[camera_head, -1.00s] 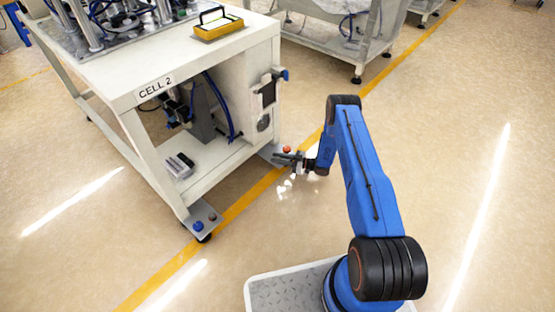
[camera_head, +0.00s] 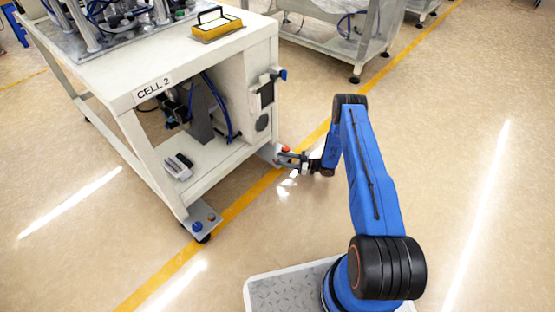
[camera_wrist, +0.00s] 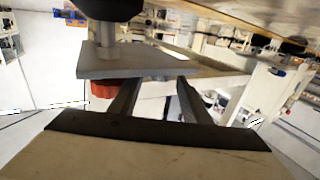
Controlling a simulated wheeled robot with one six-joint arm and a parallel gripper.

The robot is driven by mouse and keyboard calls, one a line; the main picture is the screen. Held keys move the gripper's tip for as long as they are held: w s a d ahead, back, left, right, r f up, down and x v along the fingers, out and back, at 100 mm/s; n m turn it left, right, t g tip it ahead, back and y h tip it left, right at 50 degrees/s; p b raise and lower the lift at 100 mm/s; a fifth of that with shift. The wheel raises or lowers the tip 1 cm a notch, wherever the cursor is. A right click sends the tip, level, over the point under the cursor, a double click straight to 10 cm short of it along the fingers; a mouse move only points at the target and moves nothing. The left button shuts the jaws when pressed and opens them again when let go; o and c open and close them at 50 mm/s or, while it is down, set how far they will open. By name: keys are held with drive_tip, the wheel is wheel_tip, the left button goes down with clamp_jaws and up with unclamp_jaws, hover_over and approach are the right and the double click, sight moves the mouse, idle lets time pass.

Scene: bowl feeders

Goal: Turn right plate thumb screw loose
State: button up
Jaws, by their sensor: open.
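The right plate (camera_head: 268,152) is a grey foot plate at the bottom of the table's right leg. A red thumb screw (camera_head: 285,149) stands on it. My gripper (camera_head: 287,159) is open and empty, low beside this plate and close to the screw. In the wrist view, which looks upside down, the red screw (camera_wrist: 117,88) shows against the plate (camera_wrist: 130,61). It lies left of my open gripper (camera_wrist: 159,84), next to the left finger and not between the fingers. I cannot tell whether that finger touches it.
The left foot plate (camera_head: 208,213) carries a blue knob (camera_head: 197,226) and a small reddish one (camera_head: 211,217). A dark foot (camera_wrist: 110,8) shows near the plate. Floor right of my arm is clear.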

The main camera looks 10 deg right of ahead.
drive_tip(key=v, duration=1.4)
